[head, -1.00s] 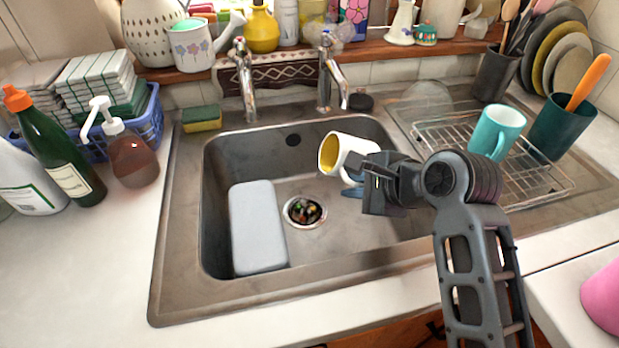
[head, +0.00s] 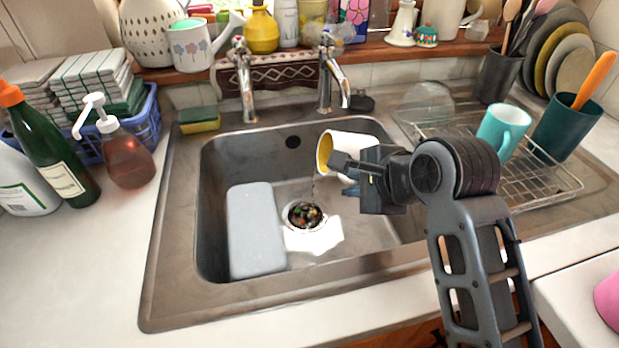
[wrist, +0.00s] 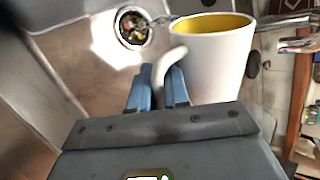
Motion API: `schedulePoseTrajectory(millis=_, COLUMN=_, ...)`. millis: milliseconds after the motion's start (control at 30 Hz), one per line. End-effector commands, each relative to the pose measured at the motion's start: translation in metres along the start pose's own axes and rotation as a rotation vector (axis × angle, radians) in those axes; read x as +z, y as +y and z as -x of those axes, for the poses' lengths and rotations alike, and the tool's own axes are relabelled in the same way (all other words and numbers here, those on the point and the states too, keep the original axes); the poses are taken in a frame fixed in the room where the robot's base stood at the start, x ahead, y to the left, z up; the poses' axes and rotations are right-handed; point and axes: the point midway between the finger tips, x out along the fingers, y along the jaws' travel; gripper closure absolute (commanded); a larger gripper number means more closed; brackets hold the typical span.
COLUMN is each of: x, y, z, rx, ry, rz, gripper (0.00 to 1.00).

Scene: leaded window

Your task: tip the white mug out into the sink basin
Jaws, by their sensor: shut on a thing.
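The white mug (head: 350,147) has a yellow inside and is held tilted over the sink basin (head: 345,245), its mouth facing left. My gripper (head: 352,178) is shut on the mug's handle, to the right of the drain. A thin dark stream falls from the mug's lip toward the drain (head: 304,215), which holds colourful scraps. A bright white patch lies on the basin floor around the drain. In the wrist view the mug (wrist: 208,62) stands beyond my blue fingertips (wrist: 160,85), with its handle between them. How much liquid is left inside is hidden.
A grey-white rectangular block (head: 256,228) lies in the basin's left side. Two taps (head: 243,78) stand behind the basin. A wire rack (head: 535,175) with a teal mug (head: 502,130) is at right. A sponge (head: 199,117) sits at the back left rim.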

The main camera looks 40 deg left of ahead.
Motion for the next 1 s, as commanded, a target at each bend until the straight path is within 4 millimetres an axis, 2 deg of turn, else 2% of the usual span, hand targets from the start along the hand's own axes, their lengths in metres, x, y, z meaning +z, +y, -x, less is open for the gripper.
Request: schedulePoseTrajectory(millis=1000, x=0.011, y=-0.003, z=0.004, rx=-0.002, ry=0.091, rz=0.078, gripper=1.0)
